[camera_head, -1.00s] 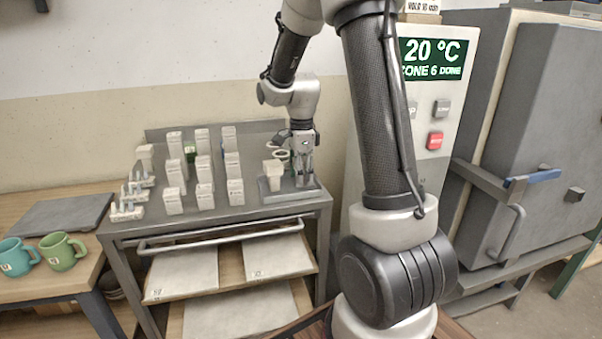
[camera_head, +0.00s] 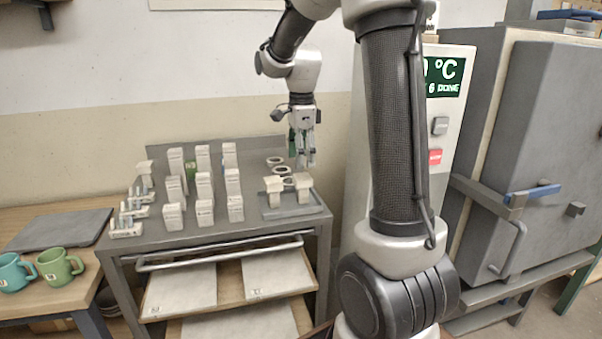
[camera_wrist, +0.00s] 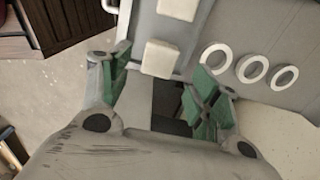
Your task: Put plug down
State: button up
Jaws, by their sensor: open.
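Two cream, T-shaped plugs stand upright side by side on a grey tray (camera_head: 290,211) at the right of the bench top. The left plug (camera_head: 273,190) and the right plug (camera_head: 303,187) are apart from each other. In the wrist view they show from above as two pale blocks, one at the top edge (camera_wrist: 178,9) and one nearer my gripper (camera_wrist: 161,58). My gripper (camera_head: 305,164) hangs above and behind the right plug, fingers down, open and empty. In the wrist view its green-padded fingers (camera_wrist: 157,92) are spread wide with nothing between them.
Three white rings (camera_wrist: 252,68) lie behind the tray. Several pale upright blocks (camera_head: 204,186) stand in rows to the left, with small stands (camera_head: 128,226) beyond them. A bench handle (camera_head: 220,251) runs along the front. A tall panel (camera_head: 440,135) stands close on the right.

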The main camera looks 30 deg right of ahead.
jog(key=shift+r, duration=0.5)
jog(key=s+a+r+n+t, duration=0.1)
jog(key=s+a+n+t, duration=0.1)
jog(key=s+n, duration=0.8)
jog(key=s+a+r+n+t, duration=0.2)
jog(key=s+a+n, duration=0.1)
jog(key=s+n, duration=0.8)
jog(key=s, duration=0.2)
jog(key=shift+s+r, duration=0.2)
jog(key=shift+s, duration=0.1)
